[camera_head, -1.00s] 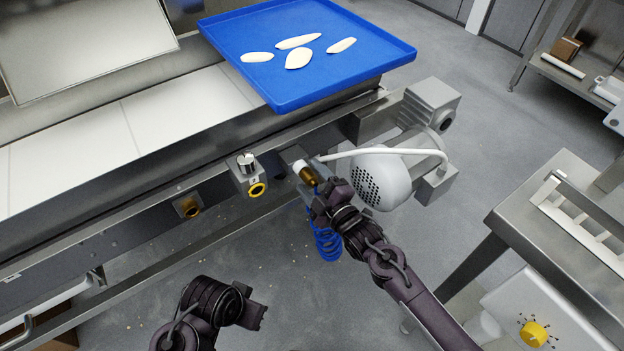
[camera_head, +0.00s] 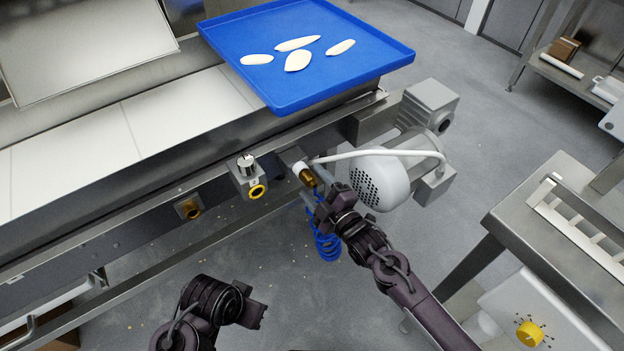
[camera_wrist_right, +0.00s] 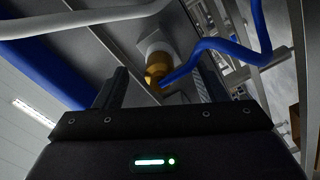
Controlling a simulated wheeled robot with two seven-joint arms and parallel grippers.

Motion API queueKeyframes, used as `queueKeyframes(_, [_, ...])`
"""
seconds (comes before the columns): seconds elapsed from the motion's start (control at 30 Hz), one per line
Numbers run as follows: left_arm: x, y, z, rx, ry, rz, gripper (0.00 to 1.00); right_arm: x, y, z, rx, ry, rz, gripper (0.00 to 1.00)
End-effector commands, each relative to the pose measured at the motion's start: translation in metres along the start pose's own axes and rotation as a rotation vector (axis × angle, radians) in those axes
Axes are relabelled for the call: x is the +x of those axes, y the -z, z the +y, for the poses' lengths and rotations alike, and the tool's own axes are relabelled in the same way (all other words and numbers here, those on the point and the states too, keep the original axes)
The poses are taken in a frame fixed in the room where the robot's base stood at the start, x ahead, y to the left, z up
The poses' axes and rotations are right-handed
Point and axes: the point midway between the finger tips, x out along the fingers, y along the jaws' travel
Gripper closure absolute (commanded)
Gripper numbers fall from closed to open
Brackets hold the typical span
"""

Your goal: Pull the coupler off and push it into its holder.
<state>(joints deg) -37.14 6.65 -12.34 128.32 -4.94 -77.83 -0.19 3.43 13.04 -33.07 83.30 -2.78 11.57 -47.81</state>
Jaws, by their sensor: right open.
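The brass coupler (camera_head: 308,177) sits on a white fitting at the rail's front, right of the knob box. In the right wrist view the coupler (camera_wrist_right: 157,72) shows beyond the fingers, with a blue hose (camera_wrist_right: 215,45) running from it. My right gripper (camera_head: 322,194) is open just below and right of the coupler; its fingers (camera_wrist_right: 163,88) appear apart from it, and nothing is seen gripped.
A grey motor (camera_head: 378,178) with a white cable (camera_head: 350,152) stands close to the right of my right gripper. The blue coiled hose (camera_head: 325,243) hangs below. A blue tray (camera_head: 370,62) with dough pieces is above. A steel table (camera_head: 520,215) stands at right.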

Motion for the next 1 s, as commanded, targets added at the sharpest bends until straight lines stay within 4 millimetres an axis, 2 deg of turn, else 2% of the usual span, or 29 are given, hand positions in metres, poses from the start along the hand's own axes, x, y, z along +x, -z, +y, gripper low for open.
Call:
queueKeyframes(0.1, [-0.009, 0.002, 0.0, 0.001, 0.0, 0.0, 1.0, -0.011, 0.002, 0.002, 0.0, 0.002, 0.0, 0.35])
queueKeyframes(0.6, [-0.03, 0.007, 0.001, 0.001, 0.001, -0.001, 1.0, -0.05, 0.001, 0.002, 0.001, 0.001, 0.0, 0.35])
queueKeyframes(1.0, [-0.032, 0.007, 0.001, 0.001, 0.001, -0.001, 1.0, -0.055, 0.001, 0.0, 0.001, 0.0, 0.001, 0.35])
